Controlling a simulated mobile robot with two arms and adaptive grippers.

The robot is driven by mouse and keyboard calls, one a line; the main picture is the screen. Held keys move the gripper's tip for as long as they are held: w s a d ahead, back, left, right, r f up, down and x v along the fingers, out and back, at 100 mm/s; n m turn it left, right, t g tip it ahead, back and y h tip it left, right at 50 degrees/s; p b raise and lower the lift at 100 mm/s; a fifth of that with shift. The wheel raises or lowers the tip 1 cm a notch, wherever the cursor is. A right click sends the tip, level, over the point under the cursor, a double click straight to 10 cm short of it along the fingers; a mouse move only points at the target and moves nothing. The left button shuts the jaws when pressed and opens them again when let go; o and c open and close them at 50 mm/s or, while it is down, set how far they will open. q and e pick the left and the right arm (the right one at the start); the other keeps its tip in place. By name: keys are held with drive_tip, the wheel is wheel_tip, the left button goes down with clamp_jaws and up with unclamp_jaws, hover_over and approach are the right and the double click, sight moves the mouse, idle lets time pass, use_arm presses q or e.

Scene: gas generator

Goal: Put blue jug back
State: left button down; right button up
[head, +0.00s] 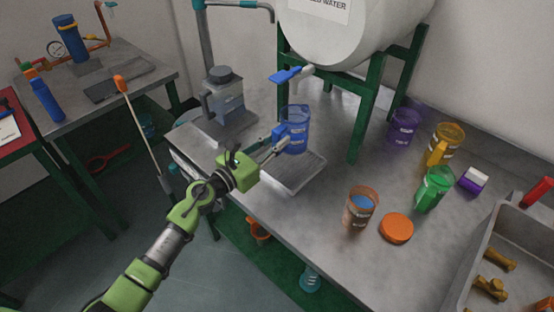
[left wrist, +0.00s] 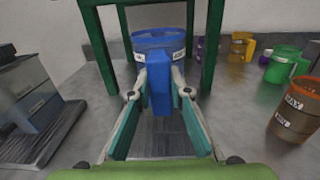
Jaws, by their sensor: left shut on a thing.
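The translucent blue jug (head: 295,129) is upright above the drip tray (head: 296,176), under the blue tap (head: 288,75) of the large white tank. My left gripper (head: 278,139) is shut on the jug's blue handle, with its arm coming from the lower left. In the left wrist view the blue jug (left wrist: 160,43) stands straight ahead, and its handle is between the two fingers of the gripper (left wrist: 162,88). I cannot tell whether the jug's base touches the tray. My right gripper is not in view.
To the right stand a purple jug (head: 402,129), a yellow jug (head: 445,144), a green jug (head: 434,189) and an orange jug (head: 360,208). An orange lid (head: 396,228) lies nearby. Green stand legs (head: 365,110) flank the tap area.

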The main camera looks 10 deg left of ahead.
use_arm(q)
drive_tip(key=shift+w+f, duration=0.65)
drive_tip(key=shift+f, duration=0.05)
drive_tip(key=f, duration=0.1)
drive_tip(key=f+b, duration=0.1)
drive_tip(key=f, duration=0.1)
drive_tip(key=shift+w, duration=0.3)
drive_tip(key=shift+f, duration=0.25)
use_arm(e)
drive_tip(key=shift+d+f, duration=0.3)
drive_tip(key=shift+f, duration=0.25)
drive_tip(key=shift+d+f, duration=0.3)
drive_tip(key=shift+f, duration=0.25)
use_arm(q)
drive_tip(key=shift+a+f+b, duration=0.1)
drive_tip(key=shift+f+b, duration=0.05)
drive_tip(key=shift+b, duration=0.2)
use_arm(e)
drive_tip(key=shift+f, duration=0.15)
use_arm(q)
drive_tip(key=c, duration=1.9)
unclamp_jaws()
